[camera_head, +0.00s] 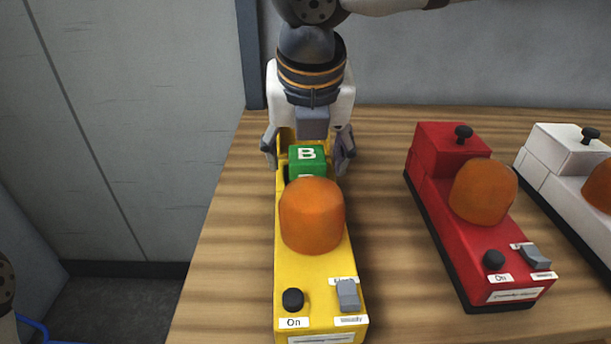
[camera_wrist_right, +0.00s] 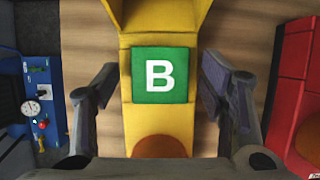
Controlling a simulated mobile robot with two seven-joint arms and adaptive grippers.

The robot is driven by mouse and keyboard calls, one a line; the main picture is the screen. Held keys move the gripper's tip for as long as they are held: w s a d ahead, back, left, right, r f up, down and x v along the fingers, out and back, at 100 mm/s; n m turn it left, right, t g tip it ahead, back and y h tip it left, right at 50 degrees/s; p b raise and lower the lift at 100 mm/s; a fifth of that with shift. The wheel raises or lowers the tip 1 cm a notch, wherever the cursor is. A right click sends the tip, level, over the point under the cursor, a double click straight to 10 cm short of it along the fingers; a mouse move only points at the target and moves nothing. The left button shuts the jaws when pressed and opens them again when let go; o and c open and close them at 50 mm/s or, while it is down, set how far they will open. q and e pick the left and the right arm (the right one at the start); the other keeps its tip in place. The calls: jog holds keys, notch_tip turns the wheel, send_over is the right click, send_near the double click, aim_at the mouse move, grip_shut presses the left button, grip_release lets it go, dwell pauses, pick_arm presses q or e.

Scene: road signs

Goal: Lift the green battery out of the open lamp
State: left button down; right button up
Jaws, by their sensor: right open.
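The yellow lamp (camera_head: 318,272) stands on the wooden table with its far compartment open. The green battery (camera_head: 306,160), marked with a white B, sits in that compartment, behind the orange dome (camera_head: 312,216). My right gripper (camera_head: 309,158) is over the open end of the lamp, with one finger on each side of the battery. In the right wrist view the green battery (camera_wrist_right: 160,75) lies between the spread fingers (camera_wrist_right: 163,92), with a gap on both sides. The fingers are open and hold nothing. The lower part of the battery is hidden. My left gripper is out of view.
A red lamp (camera_head: 466,249) with an orange dome stands to the right on the table (camera_head: 225,262), and a white lamp (camera_head: 560,155) stands beyond it. Bare wood lies between the yellow and red lamps. A blue device with a gauge (camera_wrist_right: 40,105) shows at left in the wrist view.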

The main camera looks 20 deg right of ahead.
jog(key=shift+r, duration=0.15)
grip_shut()
